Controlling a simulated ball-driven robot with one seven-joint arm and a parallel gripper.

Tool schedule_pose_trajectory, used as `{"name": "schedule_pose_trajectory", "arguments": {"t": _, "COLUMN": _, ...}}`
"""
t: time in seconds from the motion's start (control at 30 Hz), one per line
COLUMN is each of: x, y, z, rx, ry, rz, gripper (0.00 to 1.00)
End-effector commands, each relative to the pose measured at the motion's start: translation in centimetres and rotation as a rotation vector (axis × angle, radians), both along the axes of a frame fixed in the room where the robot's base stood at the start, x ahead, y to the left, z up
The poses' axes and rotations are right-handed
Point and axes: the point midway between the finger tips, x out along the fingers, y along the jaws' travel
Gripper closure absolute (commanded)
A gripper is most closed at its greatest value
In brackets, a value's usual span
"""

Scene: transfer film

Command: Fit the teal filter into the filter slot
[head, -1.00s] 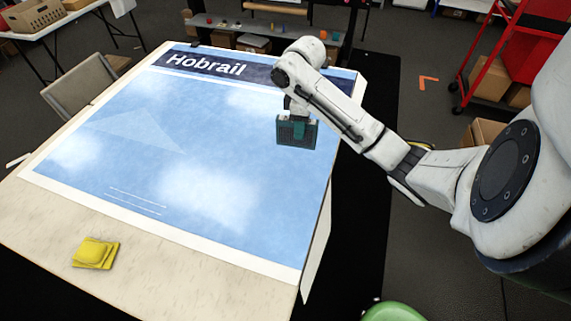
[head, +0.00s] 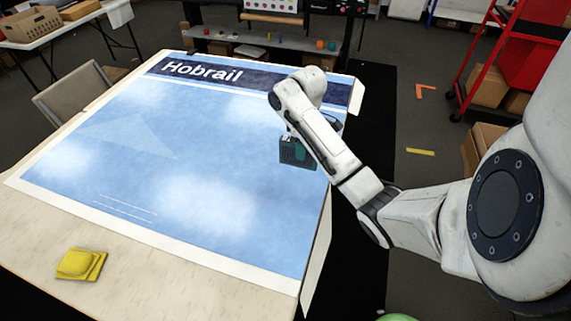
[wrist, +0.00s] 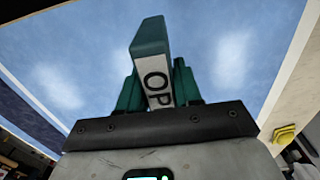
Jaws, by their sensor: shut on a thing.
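The teal filter (head: 298,153) hangs below my arm's end over the right part of the blue printed sheet in the head view. In the head view the fingers are mostly hidden behind the arm. I see no filter slot in either view.
The table (head: 35,225) carries the blue "Hobrail" sheet (head: 170,190). A yellow folded cloth or pad (head: 80,264) lies at the near left. A chair (head: 75,95) stands at the left edge. A red cart (head: 530,55) stands far right. The sheet is otherwise clear.

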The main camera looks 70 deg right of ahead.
Motion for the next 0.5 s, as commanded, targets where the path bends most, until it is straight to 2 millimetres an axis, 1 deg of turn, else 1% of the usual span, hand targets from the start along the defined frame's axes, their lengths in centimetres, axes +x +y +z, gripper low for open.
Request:
{"name": "schedule_pose_trajectory", "arguments": {"t": 0.03, "x": 0.8, "y": -0.4, "z": -1.0, "rx": -0.003, "ry": -0.001, "rz": 0.003, "gripper": 0.99}}
{"name": "schedule_pose_trajectory", "arguments": {"t": 0.2, "x": 3.0, "y": -1.6, "z": -2.1, "rx": -0.002, "ry": -0.001, "rz": 0.003, "gripper": 0.99}}
{"name": "schedule_pose_trajectory", "arguments": {"t": 0.37, "x": 4.0, "y": -2.2, "z": -3.8, "rx": -0.001, "ry": -0.001, "rz": 0.001, "gripper": 0.99}}
{"name": "schedule_pose_trajectory", "arguments": {"t": 0.43, "x": 4.6, "y": -2.6, "z": -4.1, "rx": -0.001, "ry": 0.001, "rz": 0.001, "gripper": 0.99}}
{"name": "schedule_pose_trajectory", "arguments": {"t": 0.5, "x": 5.3, "y": -3.0, "z": -5.0, "rx": 0.001, "ry": 0.002, "rz": 0.001, "gripper": 0.99}}
